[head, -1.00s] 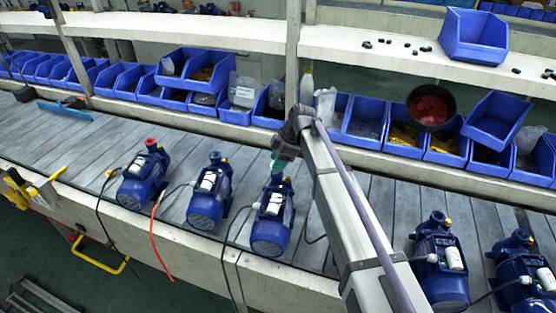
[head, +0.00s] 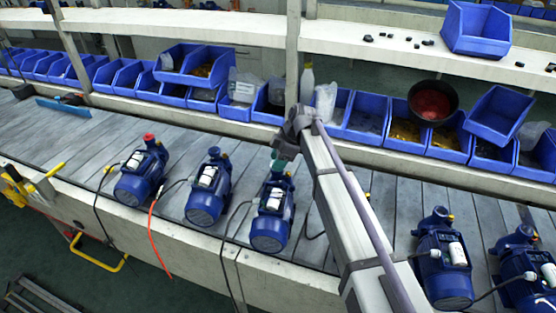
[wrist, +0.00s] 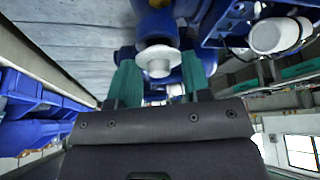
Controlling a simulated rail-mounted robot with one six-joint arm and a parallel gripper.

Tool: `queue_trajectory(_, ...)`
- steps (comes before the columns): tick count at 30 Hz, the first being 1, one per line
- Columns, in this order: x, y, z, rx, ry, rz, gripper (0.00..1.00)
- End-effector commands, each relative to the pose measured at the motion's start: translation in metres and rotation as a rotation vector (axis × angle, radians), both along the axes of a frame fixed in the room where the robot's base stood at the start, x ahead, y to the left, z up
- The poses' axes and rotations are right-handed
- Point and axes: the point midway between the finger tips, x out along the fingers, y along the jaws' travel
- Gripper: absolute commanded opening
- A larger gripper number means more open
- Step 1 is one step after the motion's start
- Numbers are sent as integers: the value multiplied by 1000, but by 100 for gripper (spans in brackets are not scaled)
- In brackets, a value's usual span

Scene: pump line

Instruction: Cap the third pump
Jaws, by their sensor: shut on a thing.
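The third pump (head: 273,212), counted from the left, is blue and stands on the grey slatted line. My gripper (head: 279,167) is right above its top port in the head view. In the wrist view its green fingers (wrist: 160,82) are shut around a pale round piece (wrist: 158,64), which looks like a cap. The piece lines up with a blue pump part (wrist: 156,28); I cannot tell whether it is seated or just apart. The first pump (head: 141,178) has a red cap (head: 149,138) on its port. The second pump (head: 208,190) shows no red cap.
Two more blue pumps (head: 443,262) (head: 521,268) stand right of my arm. Dark cables and an orange one (head: 152,235) hang over the front edge. Blue bins (head: 365,116) line the back, with a dark bowl (head: 433,104) of red parts above them.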

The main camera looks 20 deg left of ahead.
Motion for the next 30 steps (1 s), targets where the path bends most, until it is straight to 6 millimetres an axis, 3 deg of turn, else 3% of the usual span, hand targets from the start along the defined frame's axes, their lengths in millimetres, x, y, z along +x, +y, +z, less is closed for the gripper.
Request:
queue_trajectory(27,0,0,-10,0,0,0,23)
queue_trajectory(28,0,0,-10,0,0,0,45)
queue_trajectory(30,0,0,-10,0,0,0,52)
